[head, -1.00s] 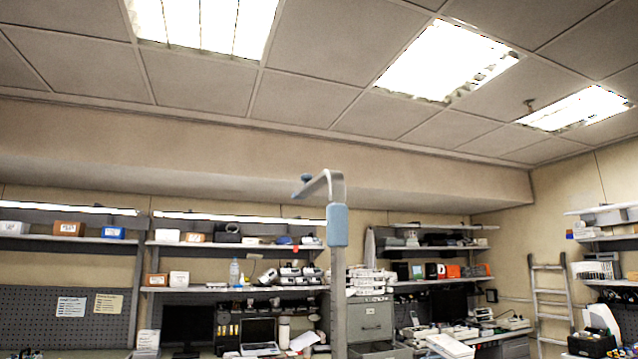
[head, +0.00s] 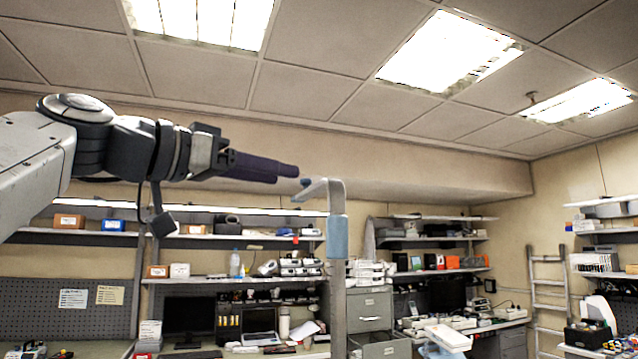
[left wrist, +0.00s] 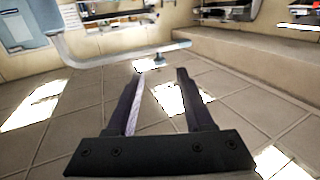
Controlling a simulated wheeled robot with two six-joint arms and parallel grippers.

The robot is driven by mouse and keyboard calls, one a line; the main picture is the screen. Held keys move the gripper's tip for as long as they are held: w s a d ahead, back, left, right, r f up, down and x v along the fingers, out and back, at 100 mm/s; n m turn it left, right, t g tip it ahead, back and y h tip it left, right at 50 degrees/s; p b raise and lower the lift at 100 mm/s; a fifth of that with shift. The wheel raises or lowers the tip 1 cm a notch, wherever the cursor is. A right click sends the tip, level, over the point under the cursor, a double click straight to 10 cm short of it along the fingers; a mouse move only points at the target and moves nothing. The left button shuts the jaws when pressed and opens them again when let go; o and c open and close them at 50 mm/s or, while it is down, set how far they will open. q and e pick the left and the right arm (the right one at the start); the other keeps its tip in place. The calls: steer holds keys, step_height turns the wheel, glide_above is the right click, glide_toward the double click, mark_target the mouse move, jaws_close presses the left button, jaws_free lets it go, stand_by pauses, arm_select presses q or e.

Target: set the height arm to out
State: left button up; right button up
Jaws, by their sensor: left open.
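The height arm (head: 318,189) is a grey bent bar at the top of an upright post (head: 338,290). It reaches left from the post and has a small blue knob (head: 305,182) near its free end. A light blue sleeve (head: 337,237) sits on the post below the bend. My left gripper (head: 288,172) comes in from the left, fingers pointing right, close to the arm's free end. In the left wrist view the height arm (left wrist: 110,58) crosses beyond the open, empty fingers (left wrist: 159,80), with its knob (left wrist: 159,60) between the fingertips. My right gripper is out of view.
Behind the post are wall shelves (head: 240,237) with boxes and devices, a grey drawer cabinet (head: 370,312) and a laptop (head: 260,325). A ladder (head: 547,300) leans at the right. The space right of the post's top is clear up to the ceiling.

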mark_target(310, 181)
arm_select(q)
steer(key=p+x, duration=0.4)
steer(key=x, duration=0.6)
steer(key=shift+s, duration=0.1)
steer(key=shift+f, duration=0.1)
jaws_close()
steer(key=shift+a, duration=0.1)
stand_by(0.9)
